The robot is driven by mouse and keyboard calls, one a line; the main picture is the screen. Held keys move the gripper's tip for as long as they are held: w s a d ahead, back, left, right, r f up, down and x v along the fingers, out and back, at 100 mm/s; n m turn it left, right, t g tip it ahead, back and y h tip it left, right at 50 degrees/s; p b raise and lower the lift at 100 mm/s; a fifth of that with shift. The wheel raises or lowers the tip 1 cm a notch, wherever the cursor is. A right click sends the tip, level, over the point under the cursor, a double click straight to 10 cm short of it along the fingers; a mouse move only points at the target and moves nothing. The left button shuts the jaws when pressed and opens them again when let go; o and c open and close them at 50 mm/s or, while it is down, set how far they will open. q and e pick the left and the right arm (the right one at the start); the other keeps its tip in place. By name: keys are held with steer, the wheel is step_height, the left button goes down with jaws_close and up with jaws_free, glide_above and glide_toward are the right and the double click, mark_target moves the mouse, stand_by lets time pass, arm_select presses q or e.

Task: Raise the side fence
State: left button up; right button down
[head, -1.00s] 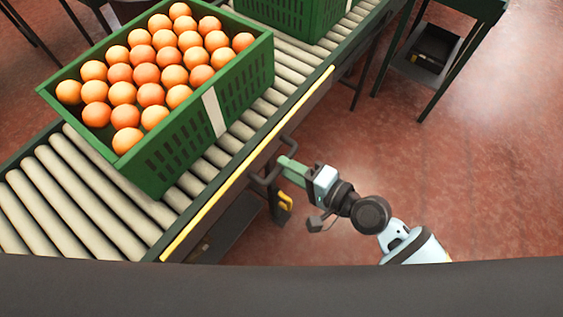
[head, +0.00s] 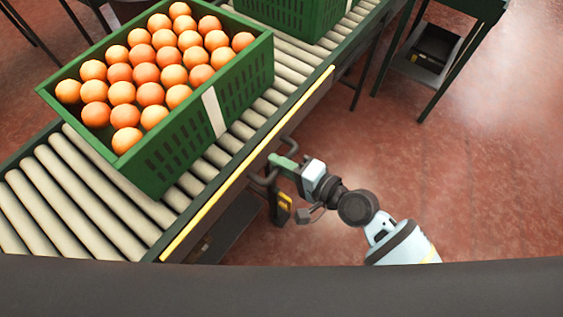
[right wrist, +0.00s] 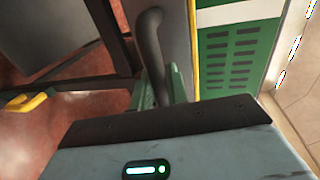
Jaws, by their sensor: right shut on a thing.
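The side fence (head: 296,112) is a dark panel with a yellow top edge, running along the near side of the roller conveyor. It sits low, about level with the rollers. A dark bent handle (head: 263,180) sticks out from its outer face. My right gripper (head: 279,162), with green fingers, is shut on this handle. My left gripper is not in view.
A green crate (head: 185,148) full of oranges stands on the rollers (head: 85,195) behind the fence. Another green crate (head: 290,18) stands farther up the conveyor. A yellow part (head: 286,201) hangs below the handle. The red floor at right is open, with a dark stand (head: 440,50) beyond.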

steer(key=shift+r, duration=0.1)
steer(key=shift+r+p, duration=0.25)
steer(key=shift+p, duration=0.05)
step_height(320, 180, up, 6)
steer(key=p, duration=0.5)
steer(key=shift+r+p, duration=0.15)
steer(key=shift+p, duration=0.2)
steer(key=shift+r, duration=0.3)
steer(key=shift+w, duration=0.1)
steer(key=c, duration=1.4)
jaws_free()
steer(key=shift+r, duration=0.1)
steer(key=shift+c, duration=0.2)
